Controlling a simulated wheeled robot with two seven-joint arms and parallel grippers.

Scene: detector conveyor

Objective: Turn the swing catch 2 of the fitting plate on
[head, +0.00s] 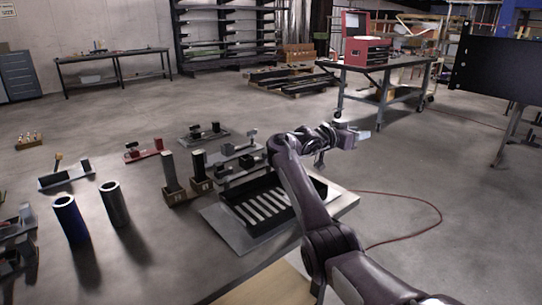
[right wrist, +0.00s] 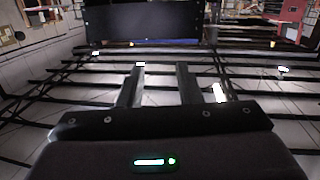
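My right arm reaches in from the lower right in the head view, and its gripper (head: 358,135) is held out above the floor, right of the conveyor and fittings. In the right wrist view the two fingers of this gripper (right wrist: 158,75) stand apart with nothing between them. Several small plates with upright fittings are to the left: one plate with a yellow-tipped post (head: 66,176), one at the back (head: 205,135), and a grey one near the conveyor (head: 236,152). I cannot tell which is the fitting plate or which part is swing catch 2. My left gripper is out of view.
A slatted black conveyor tray (head: 268,208) lies beside my right forearm. A blue cylinder (head: 70,218) and a dark cylinder (head: 115,204) stand to the left. A red toolbox (head: 367,51) sits on a workbench behind. A red cable (head: 437,215) crosses the open floor at right.

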